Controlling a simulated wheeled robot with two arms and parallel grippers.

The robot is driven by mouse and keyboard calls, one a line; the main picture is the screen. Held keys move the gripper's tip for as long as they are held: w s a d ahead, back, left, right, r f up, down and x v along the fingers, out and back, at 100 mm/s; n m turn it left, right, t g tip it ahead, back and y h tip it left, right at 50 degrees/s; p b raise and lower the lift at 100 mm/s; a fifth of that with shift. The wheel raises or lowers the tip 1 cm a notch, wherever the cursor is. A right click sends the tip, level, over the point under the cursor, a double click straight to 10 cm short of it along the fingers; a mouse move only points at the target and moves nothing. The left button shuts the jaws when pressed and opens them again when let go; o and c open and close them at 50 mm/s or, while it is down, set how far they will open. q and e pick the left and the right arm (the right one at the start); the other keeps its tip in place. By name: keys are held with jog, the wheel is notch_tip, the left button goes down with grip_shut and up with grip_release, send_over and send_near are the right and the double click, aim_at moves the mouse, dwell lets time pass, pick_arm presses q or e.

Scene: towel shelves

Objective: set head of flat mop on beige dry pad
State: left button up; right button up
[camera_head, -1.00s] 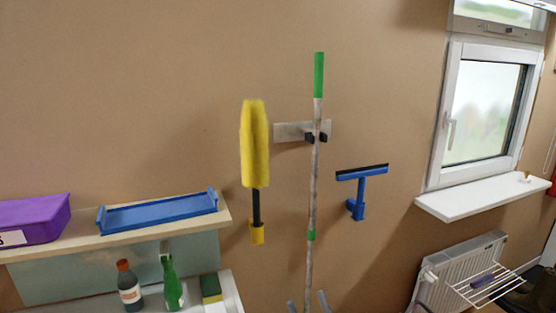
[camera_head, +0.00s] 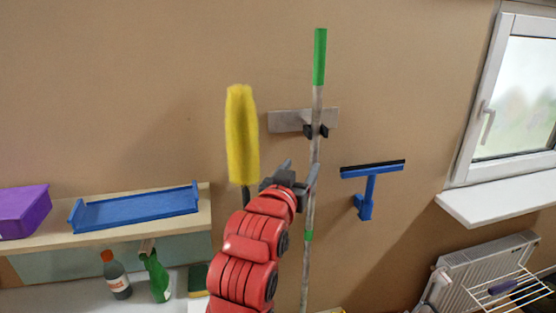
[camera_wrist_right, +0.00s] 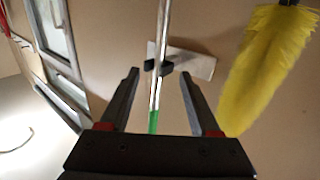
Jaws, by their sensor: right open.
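The flat mop's pole (camera_head: 317,95), grey with green sections, stands upright against the wall, held by a wall clip (camera_head: 315,131). Its head and the beige dry pad are out of view. My right gripper (camera_head: 300,172) is raised to the pole just below the clip. It is open, and in the right wrist view the pole (camera_wrist_right: 155,95) shows between its two spread fingers (camera_wrist_right: 160,92). I cannot tell whether a finger touches the pole. My left gripper is not in view.
A yellow duster (camera_head: 241,135) hangs left of the pole, partly behind my right arm. A blue squeegee (camera_head: 368,185) hangs to the right. A shelf with a blue tray (camera_head: 135,208) and purple box (camera_head: 22,210) is at left. A radiator (camera_head: 485,270) is at lower right.

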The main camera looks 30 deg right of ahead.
aim_at(317, 142)
jog(key=p+x, duration=0.1)
jog(key=x, duration=0.4)
jog(key=p+x, duration=0.2)
jog(key=x, duration=0.3)
jog(key=p+x, duration=0.2)
jog(key=x, duration=0.4)
jog(key=shift+f, duration=0.35)
jog(key=shift+w+d+f, duration=0.1)
jog(key=shift+w+d, duration=0.25)
jog(key=shift+w, duration=0.05)
grip_shut()
dwell(0.4)
dwell(0.4)
